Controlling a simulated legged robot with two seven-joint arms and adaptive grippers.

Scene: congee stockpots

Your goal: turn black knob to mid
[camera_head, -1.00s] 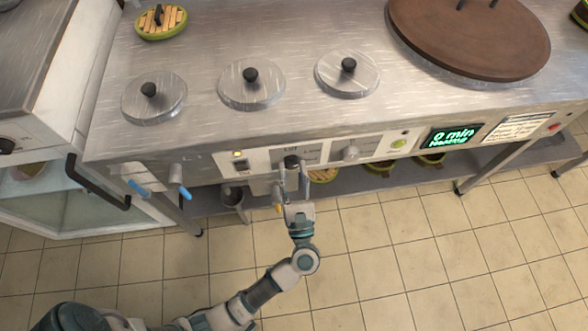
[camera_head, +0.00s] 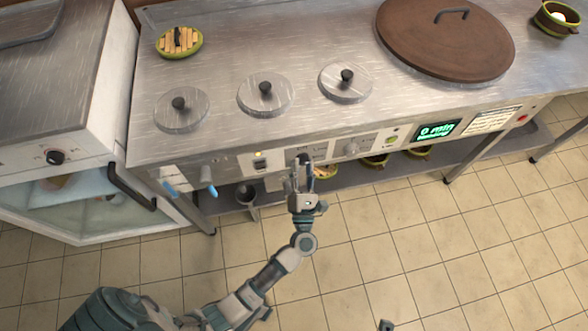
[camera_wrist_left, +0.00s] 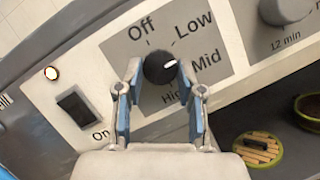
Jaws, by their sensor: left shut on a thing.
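The black knob (camera_wrist_left: 157,68) is on the grey dial plate in the left wrist view. The plate reads Off, Low, Mid and High, and the knob's white mark points right, towards Mid (camera_wrist_left: 207,60). My left gripper (camera_wrist_left: 160,76) is shut on the knob, with one blue-padded finger on each side. The left finger covers part of the plate, and the High label is partly hidden. In the head view my left gripper (camera_head: 302,170) is at the counter's front panel and hides most of the knob.
A grey knob (camera_head: 351,147) is right of the dial plate. A rocker switch (camera_wrist_left: 74,109) is to its left. Blue-tipped taps (camera_head: 208,182) stick out at the left. Three small lids and a large brown lid (camera_head: 447,38) are on the counter.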

